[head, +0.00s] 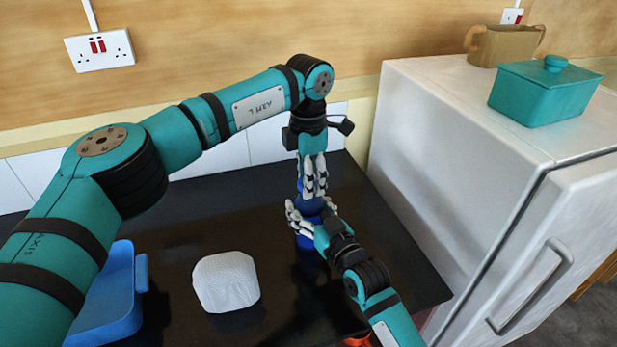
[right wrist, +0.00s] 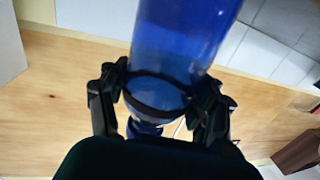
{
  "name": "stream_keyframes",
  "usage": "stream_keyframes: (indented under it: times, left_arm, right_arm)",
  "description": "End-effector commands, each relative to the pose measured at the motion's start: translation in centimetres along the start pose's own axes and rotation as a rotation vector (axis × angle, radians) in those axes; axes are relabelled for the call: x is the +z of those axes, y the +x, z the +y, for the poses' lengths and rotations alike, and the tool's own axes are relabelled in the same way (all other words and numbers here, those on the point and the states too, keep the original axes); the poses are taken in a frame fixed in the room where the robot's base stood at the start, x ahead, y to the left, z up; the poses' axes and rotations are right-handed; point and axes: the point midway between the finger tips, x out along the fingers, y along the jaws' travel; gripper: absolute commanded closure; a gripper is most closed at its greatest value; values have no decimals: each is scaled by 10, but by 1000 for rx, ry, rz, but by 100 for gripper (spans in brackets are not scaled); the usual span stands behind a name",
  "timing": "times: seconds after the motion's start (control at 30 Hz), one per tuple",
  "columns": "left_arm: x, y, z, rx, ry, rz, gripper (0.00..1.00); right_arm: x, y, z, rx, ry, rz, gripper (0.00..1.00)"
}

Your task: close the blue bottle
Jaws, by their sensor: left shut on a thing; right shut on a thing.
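The blue bottle (head: 308,243) stands upright on the black counter, mostly hidden behind my right gripper. My right gripper (head: 313,217) is shut around its upper body from the front right. In the right wrist view the bottle (right wrist: 185,40) fills the top middle, held between the two fingers (right wrist: 165,95). My left gripper (head: 313,182) points straight down just above the right one, in line with the bottle. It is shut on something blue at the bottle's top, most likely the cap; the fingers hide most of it. I cannot tell how the cap sits on the neck.
A white rounded block (head: 226,282) and a blue container (head: 115,300) are on the counter at left. A white fridge (head: 450,140) stands close on the right, with a teal lidded dish (head: 545,92) and a tan pot (head: 503,46) on top. The back of the counter is clear.

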Motion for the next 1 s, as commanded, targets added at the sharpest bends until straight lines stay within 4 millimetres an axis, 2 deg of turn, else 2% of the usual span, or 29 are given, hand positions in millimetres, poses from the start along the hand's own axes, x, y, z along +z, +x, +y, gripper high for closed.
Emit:
stream_keyframes:
  times: [0.1, 0.17, 0.33, 0.37, 0.53, 0.83, 1.0]
  left_arm:
    - [0, 0, 0, 0, 234, 0, 96]
    - [0, 0, 0, 0, 329, -1, 96]
    - [0, 0, 0, -1, 354, -1, 96]
    - [0, 0, 0, -1, 353, -1, 55]
    - [0, 0, 0, 0, 352, -1, 35]
    - [0, -2, 0, 0, 350, -1, 35]
    - [1, -19, 0, 3, 351, -2, 35]
  right_arm:
    - [1, 0, 0, 0, -1, -3, 100]
    - [1, 0, 0, 0, -1, -3, 100]
    - [1, 0, 0, 0, -1, -2, 100]
    - [1, 0, 0, 0, -1, -2, 100]
    - [1, 0, 0, 0, 0, -2, 100]
    - [1, 0, 0, 0, 0, -2, 100]
    - [1, 0, 0, 0, 0, -2, 100]
